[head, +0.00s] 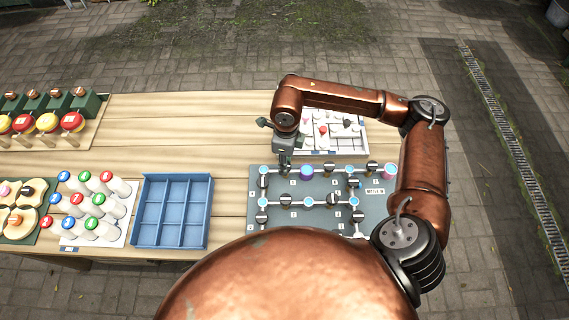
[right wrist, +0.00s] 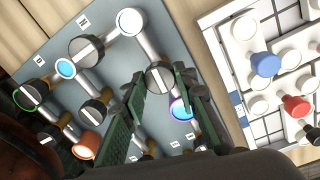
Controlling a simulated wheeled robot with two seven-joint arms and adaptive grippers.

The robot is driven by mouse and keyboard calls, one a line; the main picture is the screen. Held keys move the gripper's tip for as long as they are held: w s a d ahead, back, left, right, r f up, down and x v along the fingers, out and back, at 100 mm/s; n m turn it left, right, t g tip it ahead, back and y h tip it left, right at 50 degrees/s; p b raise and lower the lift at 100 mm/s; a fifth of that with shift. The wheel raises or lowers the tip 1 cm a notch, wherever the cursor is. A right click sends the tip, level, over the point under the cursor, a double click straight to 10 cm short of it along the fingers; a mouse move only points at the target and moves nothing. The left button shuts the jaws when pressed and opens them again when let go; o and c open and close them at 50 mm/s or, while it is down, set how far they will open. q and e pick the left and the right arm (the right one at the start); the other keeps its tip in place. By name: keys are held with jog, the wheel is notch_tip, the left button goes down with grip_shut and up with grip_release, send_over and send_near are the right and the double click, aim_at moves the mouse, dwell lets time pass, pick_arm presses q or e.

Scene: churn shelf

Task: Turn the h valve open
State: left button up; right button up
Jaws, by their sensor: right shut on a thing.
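A grey valve board (head: 325,190) lies on the table with white pipes, ringed nodes and several round black valve knobs with white bars. My right gripper (head: 285,166) reaches down to its top row, left of the purple node (head: 307,172). In the right wrist view my right gripper (right wrist: 165,80) has its green fingers on both sides of one valve knob (right wrist: 160,77), shut on it. This knob's white bar lies roughly along its pipe. The small labels are too blurred to tell its letter. My left gripper is out of view.
A white tray of coloured pegs (head: 340,131) stands behind the board, close to my right arm. A blue compartment tray (head: 172,211) stands left of the board, then a rack of capped bottles (head: 92,208). The table's back middle (head: 190,130) is clear.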

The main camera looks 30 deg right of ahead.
jog(key=shift+n+b, duration=0.35)
jog(key=shift+n, duration=0.15)
dwell(0.3)
jog(key=o, duration=1.2)
jog(key=shift+c, duration=0.2)
notch_tip(320, 180, up, 12)
jog(key=shift+w+d, duration=0.2)
jog(key=shift+w, duration=0.05)
